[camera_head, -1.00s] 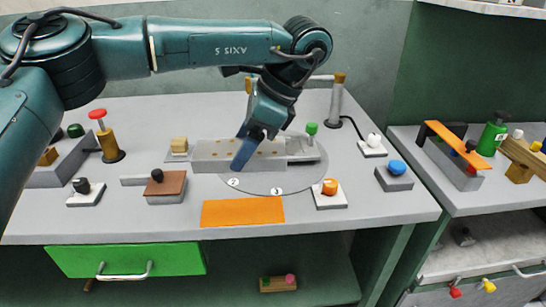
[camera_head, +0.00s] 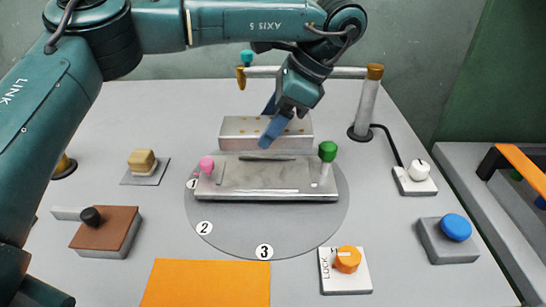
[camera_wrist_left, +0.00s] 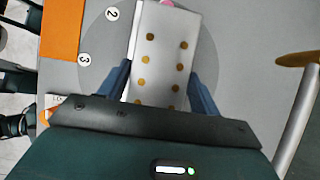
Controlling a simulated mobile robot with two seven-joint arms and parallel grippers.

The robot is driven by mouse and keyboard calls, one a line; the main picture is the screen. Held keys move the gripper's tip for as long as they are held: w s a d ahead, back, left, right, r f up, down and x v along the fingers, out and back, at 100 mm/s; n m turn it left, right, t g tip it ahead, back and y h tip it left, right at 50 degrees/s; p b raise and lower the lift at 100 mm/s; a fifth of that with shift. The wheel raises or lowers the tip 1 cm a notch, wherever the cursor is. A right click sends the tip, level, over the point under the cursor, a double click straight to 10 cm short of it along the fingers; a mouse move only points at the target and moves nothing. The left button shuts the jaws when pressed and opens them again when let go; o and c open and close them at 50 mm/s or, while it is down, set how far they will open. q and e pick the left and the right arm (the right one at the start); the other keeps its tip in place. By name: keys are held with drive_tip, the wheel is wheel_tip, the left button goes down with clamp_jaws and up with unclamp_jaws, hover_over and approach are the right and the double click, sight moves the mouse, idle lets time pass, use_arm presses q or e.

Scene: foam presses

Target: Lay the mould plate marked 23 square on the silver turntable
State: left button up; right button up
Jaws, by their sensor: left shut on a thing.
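A silver plate (camera_head: 240,127) with rows of brass dots is between the fingers of my left gripper (camera_head: 269,122). The wrist view shows its dotted face (camera_wrist_left: 166,45) with a blue finger on each side. I see no number 23 on it. In the head view it appears just behind a silver bed (camera_head: 270,178) on the round silver turntable (camera_head: 225,238); its height above the turntable is hard to tell. The bed has a pink knob (camera_head: 206,165) at left and a green knob (camera_head: 328,151) at right. The turntable rim bears discs 1, 2 and 3. My right gripper is out of view.
A post with a crossbar (camera_head: 365,105) stands behind at right. An orange dial (camera_head: 347,260), a blue button (camera_head: 455,228) and a white-knob switch (camera_head: 417,172) stand to the right. An orange mat (camera_head: 207,284) lies in front. A brown-topped block (camera_head: 103,232) stands left.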

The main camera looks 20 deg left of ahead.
sight(295, 125)
use_arm(q)
drive_tip(key=f, duration=0.4)
drive_tip(key=shift+s+f+b, duration=0.2)
drive_tip(key=shift+b, duration=0.1)
wheel_tip(295, 125, down, 4)
drive_tip(key=shift+f+b, duration=0.1)
drive_tip(key=shift+b, duration=0.2)
drive_tip(key=o, duration=1.5)
drive_tip(key=p+v, duration=0.2)
drive_tip(key=v, duration=1)
drive_tip(key=shift+w, duration=0.1)
